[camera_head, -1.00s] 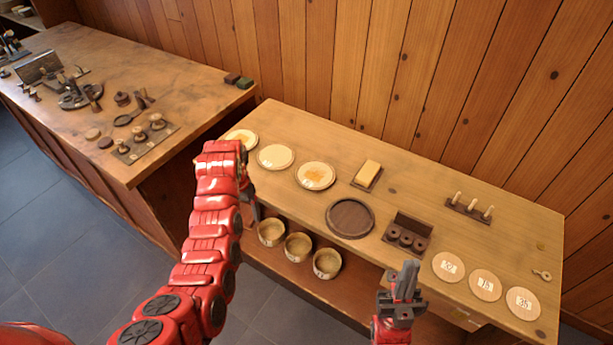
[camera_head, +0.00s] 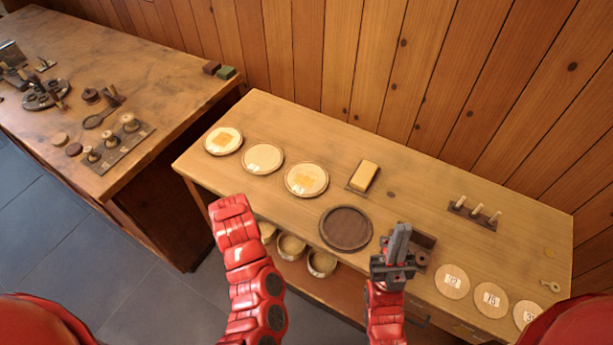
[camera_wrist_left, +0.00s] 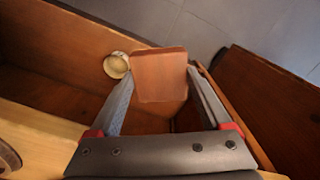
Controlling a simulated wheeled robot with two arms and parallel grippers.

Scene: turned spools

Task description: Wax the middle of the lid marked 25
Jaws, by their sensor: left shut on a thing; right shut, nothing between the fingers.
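Three round pale lids with rims lie on the bench: the left (camera_head: 223,140) and right (camera_head: 306,179) ones bear orange patches, the middle one (camera_head: 263,158) looks plain. Their small labels are too blurred to read, so I cannot tell which is marked 25. A yellow block (camera_head: 364,175) sits on a small dark tray behind them. My left gripper (camera_wrist_left: 160,74) is shut on a reddish-brown flat block (camera_wrist_left: 160,80), in the left wrist view; in the head view my arm hides it. My right gripper (camera_head: 399,240) is shut and empty near the dark round tray (camera_head: 346,228).
Wooden discs read 32 (camera_head: 452,281) and 15 (camera_head: 490,300); a third (camera_head: 525,313) is partly hidden by my arm. A pegged rack (camera_head: 473,213) stands at the back. Bowls (camera_head: 321,262) sit on the shelf below. Another table (camera_head: 170,85) with tools stands left.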

